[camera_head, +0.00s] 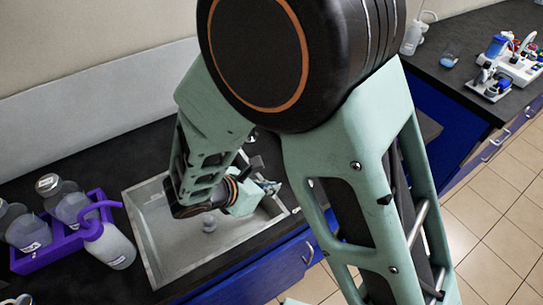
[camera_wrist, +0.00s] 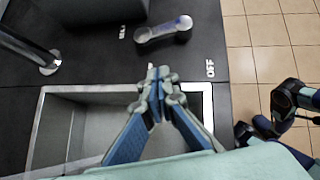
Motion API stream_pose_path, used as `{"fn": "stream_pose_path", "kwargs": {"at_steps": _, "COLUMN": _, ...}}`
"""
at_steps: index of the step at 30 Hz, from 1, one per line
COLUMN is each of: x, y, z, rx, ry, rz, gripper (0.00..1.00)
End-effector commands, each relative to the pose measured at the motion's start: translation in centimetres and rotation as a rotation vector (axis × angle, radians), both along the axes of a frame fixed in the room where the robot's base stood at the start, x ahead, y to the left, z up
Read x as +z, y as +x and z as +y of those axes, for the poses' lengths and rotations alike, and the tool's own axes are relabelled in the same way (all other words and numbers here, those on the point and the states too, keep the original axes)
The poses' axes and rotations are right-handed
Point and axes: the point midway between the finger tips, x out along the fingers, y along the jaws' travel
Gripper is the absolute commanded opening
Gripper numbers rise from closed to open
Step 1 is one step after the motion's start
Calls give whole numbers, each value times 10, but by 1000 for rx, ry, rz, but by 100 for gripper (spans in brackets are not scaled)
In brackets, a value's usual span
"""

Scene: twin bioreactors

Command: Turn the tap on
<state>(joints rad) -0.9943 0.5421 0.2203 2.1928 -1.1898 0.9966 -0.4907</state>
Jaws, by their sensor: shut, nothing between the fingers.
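In the wrist view, a grey tap lever (camera_wrist: 163,29) with rounded ends and a small blue mark lies on the dark worktop beyond the sink rim. A white ON label (camera_wrist: 122,32) is left of it and a white OFF label (camera_wrist: 210,69) is to its lower right. The metal tap spout (camera_wrist: 48,62) is at the left. My gripper (camera_wrist: 158,76) is shut and empty over the sink edge, its tips apart from the lever in the picture. In the head view my gripper (camera_head: 268,187) is partly hidden by my arm above the sink's right side.
The sink (camera_head: 150,237) is set in the dark worktop. A purple rack (camera_head: 50,257) with bottles and a wash bottle (camera_head: 110,247) stand left of it. A white rack with small items (camera_head: 515,68) is at the far right. Tiled floor (camera_head: 500,215) is open at the right.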

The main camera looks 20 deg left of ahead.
Motion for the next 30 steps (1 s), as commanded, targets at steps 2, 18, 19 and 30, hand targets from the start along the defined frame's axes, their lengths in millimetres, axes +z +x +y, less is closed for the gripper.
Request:
{"fn": "stream_pose_path", "kwargs": {"at_steps": 2, "x": -13, "y": 10, "z": -6, "rx": -1, "ry": -4, "rz": 1, "gripper": 0}}
{"fn": "stream_pose_path", "kwargs": {"at_steps": 18, "x": -15, "y": 49, "z": -25, "rx": 1, "ry": 1, "rz": 0, "gripper": 0}}
{"fn": "stream_pose_path", "kwargs": {"at_steps": 19, "x": -15, "y": 49, "z": -25, "rx": 1, "ry": 1, "rz": 0, "gripper": 0}}
{"fn": "stream_pose_path", "kwargs": {"at_steps": 30, "x": -15, "y": 59, "z": -28, "rx": -66, "ry": 3, "rz": -2, "gripper": 0}}
